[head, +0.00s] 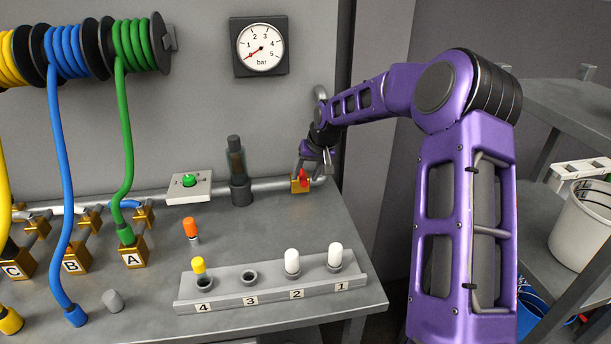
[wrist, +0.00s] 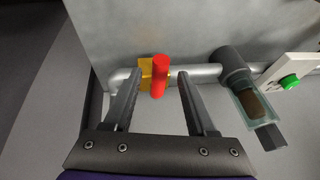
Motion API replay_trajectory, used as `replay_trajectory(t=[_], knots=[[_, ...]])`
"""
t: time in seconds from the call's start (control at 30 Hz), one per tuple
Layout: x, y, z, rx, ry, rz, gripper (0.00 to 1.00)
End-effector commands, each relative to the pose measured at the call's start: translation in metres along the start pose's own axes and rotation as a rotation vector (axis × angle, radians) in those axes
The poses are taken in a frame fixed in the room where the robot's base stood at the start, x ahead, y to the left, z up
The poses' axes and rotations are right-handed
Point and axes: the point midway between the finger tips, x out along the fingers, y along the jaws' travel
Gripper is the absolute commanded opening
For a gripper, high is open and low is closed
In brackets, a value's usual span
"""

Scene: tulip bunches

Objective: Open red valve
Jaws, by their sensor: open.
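The red valve is a small red handle (wrist: 159,77) on a brass body (wrist: 146,70), set in a grey pipe (wrist: 203,72). In the head view the red handle (head: 304,176) shows at the back right of the bench, partly covered by my gripper. My gripper (head: 315,170) is over the valve there. In the wrist view my gripper (wrist: 155,95) is open, with one finger on each side of the red handle. I see gaps between the handle and both fingers; nothing is held.
A glass cylinder unit (head: 237,170) stands on the pipe left of the valve, also near the right finger in the wrist view (wrist: 252,100). A green button box (head: 189,187) is further left. A pressure gauge (head: 262,47) hangs above, reading near 0. A numbered rack (head: 270,292) lies in front.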

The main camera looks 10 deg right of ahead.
Motion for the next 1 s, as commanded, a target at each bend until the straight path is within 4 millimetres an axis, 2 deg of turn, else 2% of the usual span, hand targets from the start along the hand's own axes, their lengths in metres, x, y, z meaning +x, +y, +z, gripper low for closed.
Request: replay_trajectory(t=[0.13,0.4,0.47,0.73,1.0], knots=[[0.0090,-0.0003,0.0003,-0.001,-0.001,0.000,0.57],[0.0100,0.0000,0.0000,-0.001,0.000,0.001,0.57],[0.0099,0.0000,0.0000,-0.001,0.000,0.001,0.48],[0.0098,0.0000,0.0001,-0.001,0.000,0.001,0.00],[0.0097,0.0000,0.0001,-0.001,0.000,0.001,0.00]])
